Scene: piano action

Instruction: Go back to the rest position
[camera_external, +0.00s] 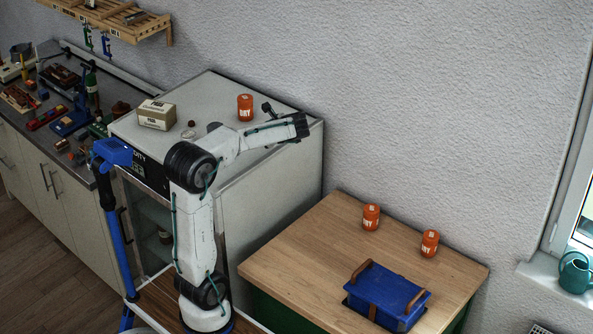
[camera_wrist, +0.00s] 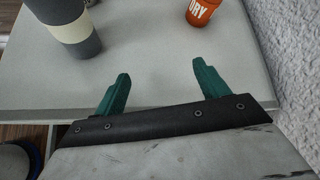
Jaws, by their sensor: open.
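My gripper (camera_wrist: 160,72) is open, with its two green fingers spread and nothing between them in the wrist view. It hangs over the right edge region of the grey-white cabinet top (camera_wrist: 145,80). In the external view my arm rises from its base, bends at the elbow and reaches right over the cabinet (camera_external: 270,185); the green fingers are hard to make out there. An orange tin marked DRY (camera_wrist: 202,11) stands beyond the fingers, apart from them; it also stands upright on the cabinet in the external view (camera_external: 245,107).
A cream box (camera_external: 156,114) stands on the cabinet's left part. Two orange tins (camera_external: 371,217) (camera_external: 430,243) and a blue box with brown handles (camera_external: 386,296) are on the wooden table (camera_external: 310,240). A cluttered counter (camera_external: 45,55) is at left. The wall (camera_wrist: 288,60) is close on the right.

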